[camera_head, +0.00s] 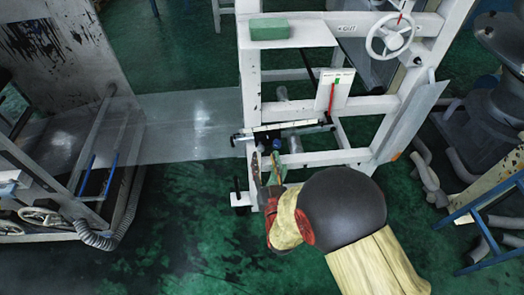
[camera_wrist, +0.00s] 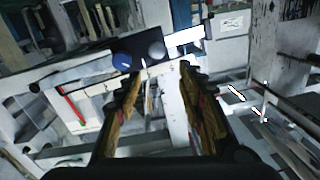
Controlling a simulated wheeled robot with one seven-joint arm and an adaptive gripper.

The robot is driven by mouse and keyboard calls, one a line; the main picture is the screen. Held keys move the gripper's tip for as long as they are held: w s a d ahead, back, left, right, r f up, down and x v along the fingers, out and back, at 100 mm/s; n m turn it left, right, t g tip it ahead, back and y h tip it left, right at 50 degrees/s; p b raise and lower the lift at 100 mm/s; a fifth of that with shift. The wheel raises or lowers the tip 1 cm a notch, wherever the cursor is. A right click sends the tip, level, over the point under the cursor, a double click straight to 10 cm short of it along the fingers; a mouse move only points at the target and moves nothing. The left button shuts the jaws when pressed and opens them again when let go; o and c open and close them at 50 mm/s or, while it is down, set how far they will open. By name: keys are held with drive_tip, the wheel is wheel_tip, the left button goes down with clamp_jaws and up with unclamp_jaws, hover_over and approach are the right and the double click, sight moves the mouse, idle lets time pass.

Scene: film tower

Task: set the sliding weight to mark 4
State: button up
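A dark balance beam (camera_head: 300,124) with a pale strip runs across the front of the white frame. A blue knob (camera_head: 276,143) sits at the beam, likely on the sliding weight; it also shows in the wrist view (camera_wrist: 122,61), beside a grey round knob (camera_wrist: 156,49). The beam's marks are too small to read. My gripper (camera_head: 266,160) is just below the blue knob in the head view. In the wrist view its two fingers (camera_wrist: 160,72) are apart, with no object held between them. The knobs lie beyond the fingertips, the blue one toward the left finger.
A white card with a red pointer and green mark (camera_head: 335,88) stands above the beam's right part. A green block (camera_head: 269,29) lies on the frame's top shelf. A handwheel (camera_head: 390,36) is at upper right. A clear panel (camera_head: 185,120) stretches left. Blue-railed equipment (camera_head: 490,215) stands right.

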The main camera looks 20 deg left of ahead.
drive_tip(key=shift+v, duration=2.75)
